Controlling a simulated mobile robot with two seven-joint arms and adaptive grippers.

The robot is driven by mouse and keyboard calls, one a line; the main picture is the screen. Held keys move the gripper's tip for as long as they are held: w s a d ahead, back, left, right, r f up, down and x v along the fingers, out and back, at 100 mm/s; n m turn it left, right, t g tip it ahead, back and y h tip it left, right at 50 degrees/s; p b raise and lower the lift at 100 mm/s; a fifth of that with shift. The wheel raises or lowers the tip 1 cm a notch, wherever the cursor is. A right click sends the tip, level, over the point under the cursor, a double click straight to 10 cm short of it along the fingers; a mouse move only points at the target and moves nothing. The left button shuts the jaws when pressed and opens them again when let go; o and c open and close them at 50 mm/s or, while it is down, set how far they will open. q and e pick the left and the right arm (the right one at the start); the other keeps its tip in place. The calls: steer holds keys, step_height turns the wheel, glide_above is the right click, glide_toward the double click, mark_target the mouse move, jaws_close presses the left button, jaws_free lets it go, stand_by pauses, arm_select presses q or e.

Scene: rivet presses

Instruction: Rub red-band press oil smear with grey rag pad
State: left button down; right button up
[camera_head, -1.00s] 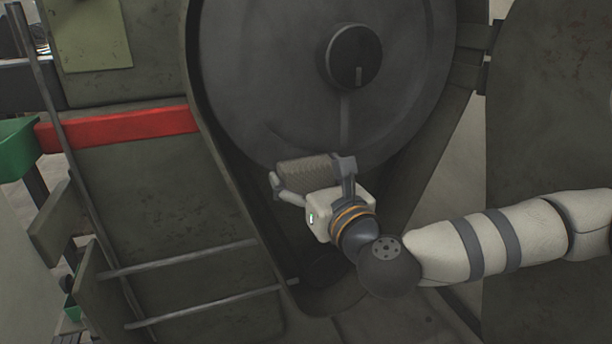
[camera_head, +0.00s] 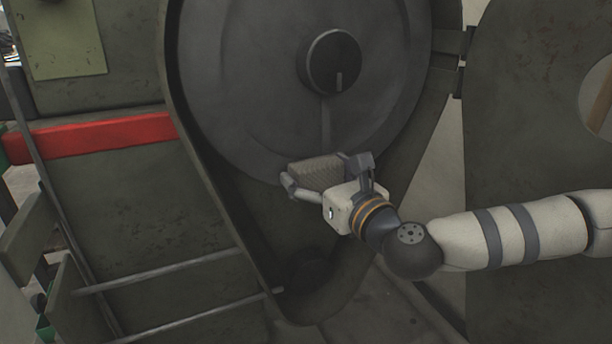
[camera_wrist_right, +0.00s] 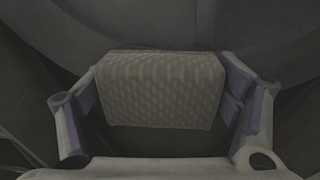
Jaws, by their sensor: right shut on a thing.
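The press (camera_head: 130,210) carries a red band (camera_head: 95,138) at the left of the head view. Its large dark wheel (camera_head: 250,90) fills the middle. My right gripper (camera_head: 325,174) is shut on the grey rag pad (camera_head: 316,169), in front of the wheel's lower edge. In the right wrist view the textured pad (camera_wrist_right: 160,90) sits between both fingers. I cannot tell whether the pad touches the wheel. A faint streak (camera_head: 325,122) runs down below the hub; I cannot tell whether it is the oil smear. My left gripper does not show.
A dark hub (camera_head: 332,62) sticks out from the wheel. Two metal bars (camera_head: 165,270) cross the lower left. An open guard door (camera_head: 520,130) stands at the right. A yellowish sheet (camera_head: 68,40) is at the upper left.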

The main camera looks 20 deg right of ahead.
steer(key=shift+s+a+r+h, duration=0.25)
steer(key=shift+s+a+h, duration=0.05)
steer(key=shift+s, duration=0.25)
steer(key=shift+w+a+f, duration=0.15)
steer(key=shift+a+f, duration=0.05)
steer(key=shift+a, duration=2.25)
steer(key=shift+w+d, duration=0.15)
steer(key=shift+d, duration=0.85)
steer(key=shift+w+d, duration=0.2)
steer(key=shift+d, duration=0.8)
steer(key=shift+w+d, duration=0.15)
steer(key=shift+d, duration=0.85)
steer(key=shift+w+d+r, duration=0.1)
steer(key=shift+d, duration=0.4)
steer(key=shift+s+a+r, duration=0.15)
steer(key=shift+s+a, duration=0.4)
steer(key=shift+a, duration=0.5)
steer(key=shift+w+a+f, duration=0.1)
steer(key=shift+a+f, duration=0.15)
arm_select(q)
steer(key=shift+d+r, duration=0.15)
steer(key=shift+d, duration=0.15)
arm_select(e)
steer(key=a, duration=0.4)
steer(key=shift+w+a, duration=0.1)
steer(key=shift+a, duration=0.1)
